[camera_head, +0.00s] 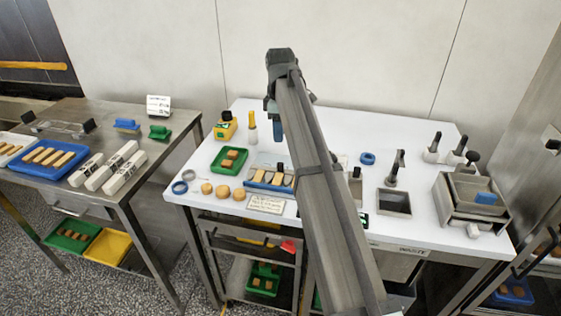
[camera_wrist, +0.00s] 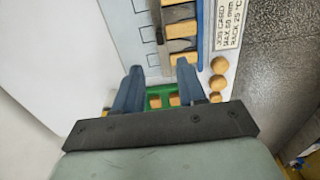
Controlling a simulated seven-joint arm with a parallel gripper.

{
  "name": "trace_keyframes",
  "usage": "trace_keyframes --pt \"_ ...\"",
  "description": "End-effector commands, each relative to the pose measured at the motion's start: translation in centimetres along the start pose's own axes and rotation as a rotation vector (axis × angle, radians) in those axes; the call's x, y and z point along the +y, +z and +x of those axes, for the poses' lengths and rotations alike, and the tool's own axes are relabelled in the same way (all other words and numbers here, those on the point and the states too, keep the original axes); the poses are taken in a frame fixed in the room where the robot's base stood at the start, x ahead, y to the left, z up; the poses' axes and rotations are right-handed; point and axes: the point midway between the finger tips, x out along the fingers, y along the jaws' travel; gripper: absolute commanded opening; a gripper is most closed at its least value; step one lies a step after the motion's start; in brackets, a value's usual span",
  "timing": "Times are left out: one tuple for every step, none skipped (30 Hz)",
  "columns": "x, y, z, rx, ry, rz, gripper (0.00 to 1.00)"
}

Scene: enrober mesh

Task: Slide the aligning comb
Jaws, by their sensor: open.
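A blue-edged rack (camera_head: 250,185) on the white table holds several tan bars (camera_head: 277,178) in a row. It also shows at the top of the wrist view, with bars (camera_wrist: 180,29) and a blue edge (camera_wrist: 200,45). A dark upright piece (camera_head: 280,168) stands at its back, probably the aligning comb's handle. In the wrist view a dark strip (camera_wrist: 157,22) beside a grey metal part lies along the bar ends. My gripper (camera_head: 278,128) has blue fingers. In the wrist view my gripper (camera_wrist: 158,76) is open and empty, apart from the strip. My arm hides part of the table.
A green tray (camera_head: 229,160) with brown pieces stands left of the rack. Round tan balls (camera_head: 222,191) and a job card (camera_head: 267,204) lie in front. A yellow box (camera_head: 225,128) stands behind. A square waste opening (camera_head: 394,202) and a metal box (camera_head: 470,205) are right.

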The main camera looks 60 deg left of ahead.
Motion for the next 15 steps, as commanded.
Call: trace_keyframes --pt "-0.1 0.1 0.9 0.0 -0.001 0.0 0.4" --pt "-0.1 0.1 1.4 0.0 -0.001 0.0 0.4" --pt "-0.1 0.1 2.2 0.0 -0.002 0.0 0.4" --pt "-0.1 0.1 2.7 0.0 -0.002 0.0 0.4" --pt "-0.1 0.1 3.2 0.0 -0.002 0.0 0.4" --pt "-0.1 0.1 3.9 0.0 -0.002 0.0 0.4" --pt "-0.1 0.1 4.5 0.001 -0.001 0.0 0.4" --pt "-0.1 0.1 5.0 0.001 -0.002 0.0 0.4" --pt "-0.1 0.1 5.7 0.0 -0.002 0.001 0.4" --pt "-0.1 0.1 6.2 0.001 -0.002 0.001 0.4" --pt "-0.1 0.1 6.7 0.001 -0.002 0.001 0.4" --pt "-0.1 0.1 7.4 0.001 -0.001 0.001 0.4" --pt "-0.1 0.1 7.9 0.001 -0.002 0.001 0.4" --pt "-0.1 0.1 8.4 0.001 -0.002 0.001 0.4" --pt "-0.1 0.1 8.9 0.001 -0.002 0.001 0.4"
